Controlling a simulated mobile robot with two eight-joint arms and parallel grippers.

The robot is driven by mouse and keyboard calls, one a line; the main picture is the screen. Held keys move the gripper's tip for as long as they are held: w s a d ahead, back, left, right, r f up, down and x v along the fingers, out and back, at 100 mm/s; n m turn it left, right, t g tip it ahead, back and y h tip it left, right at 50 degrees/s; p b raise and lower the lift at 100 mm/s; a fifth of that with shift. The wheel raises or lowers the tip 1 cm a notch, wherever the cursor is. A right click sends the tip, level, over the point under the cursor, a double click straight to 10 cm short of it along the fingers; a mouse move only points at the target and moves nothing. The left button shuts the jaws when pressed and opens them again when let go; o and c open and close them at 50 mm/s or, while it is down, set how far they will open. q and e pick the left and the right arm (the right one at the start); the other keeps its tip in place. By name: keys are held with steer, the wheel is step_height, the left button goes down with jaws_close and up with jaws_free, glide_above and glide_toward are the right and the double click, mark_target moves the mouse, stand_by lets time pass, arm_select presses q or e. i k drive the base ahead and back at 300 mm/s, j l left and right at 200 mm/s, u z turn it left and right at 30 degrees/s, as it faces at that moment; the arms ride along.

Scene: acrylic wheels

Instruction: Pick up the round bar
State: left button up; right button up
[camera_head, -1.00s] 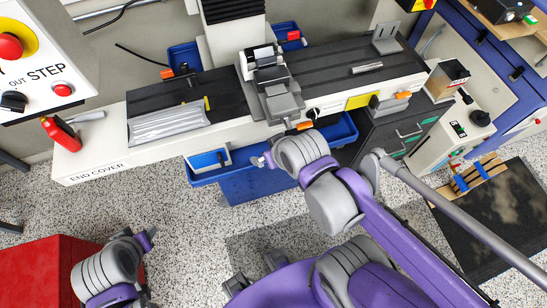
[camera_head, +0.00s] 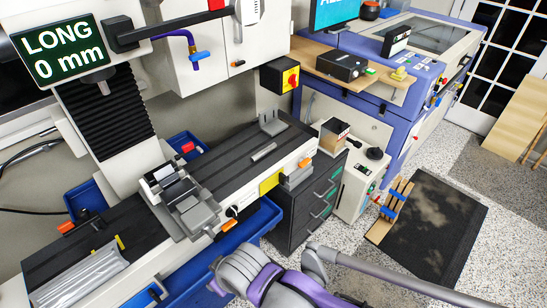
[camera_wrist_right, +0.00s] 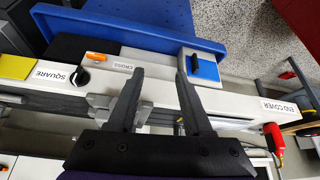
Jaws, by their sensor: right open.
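The round bar (camera_head: 264,152) is a short silver cylinder. It lies on the dark bed of the long white machine, in front of a small grey angle bracket (camera_head: 272,123). My right arm shows at the bottom of the head view, its gripper (camera_head: 214,279) in front of the machine and apart from the bar. The right wrist view shows this gripper (camera_wrist_right: 160,73) open and empty, with its fingers pointing toward the machine's front and a blue tray. The bar cannot be made out there. My left gripper is not in view.
A grey vise-like carriage (camera_head: 188,207) stands left of the bar on the bed. Blue trays (camera_wrist_right: 135,35) hang along the machine's front. Silver strips (camera_head: 80,281) lie at its left end. A dark drawer cabinet (camera_head: 305,205) stands at the right.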

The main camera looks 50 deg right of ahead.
mark_target(255, 157)
steer(key=z, duration=1.8)
steer(key=i+l+u, duration=0.15)
steer(key=i+l, duration=0.35)
steer(key=i+l+u, duration=0.1)
steer(key=i+l, duration=0.35)
steer(key=l, duration=0.25)
steer(key=i+l+u, duration=0.1)
steer(key=i, duration=0.35)
